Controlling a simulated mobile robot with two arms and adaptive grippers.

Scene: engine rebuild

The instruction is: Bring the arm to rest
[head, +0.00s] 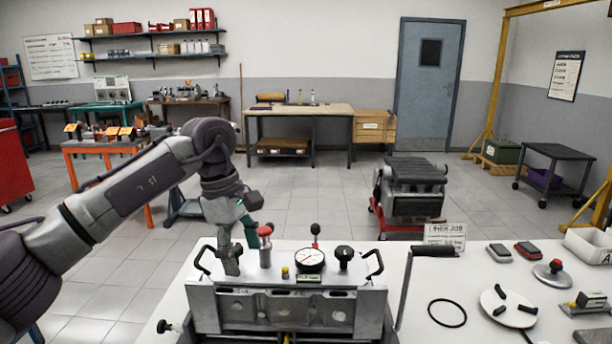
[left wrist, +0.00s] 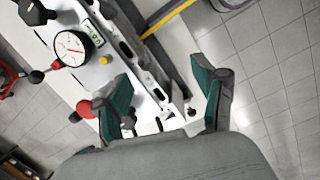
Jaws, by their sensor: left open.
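My left arm comes in from the left in the head view, and its gripper (head: 238,248) points down over the left end of the grey metal fixture (head: 290,300). In the left wrist view the green-padded fingers (left wrist: 165,105) are spread apart, with nothing held between them. The fixture's edge (left wrist: 147,65) shows below and between them. A red-topped plunger (head: 265,248) stands just right of the gripper; its red knob (left wrist: 84,108) shows beside one finger. My right gripper is not in view.
The fixture carries a dial gauge (head: 310,259), a black knob (head: 344,255) and side handles. A crank lever (head: 405,285) rises on its right. On the white table (head: 440,285) lie a black ring (head: 447,313), a round plate (head: 508,307) and a bin (head: 588,246). An engine block (head: 413,188) stands behind.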

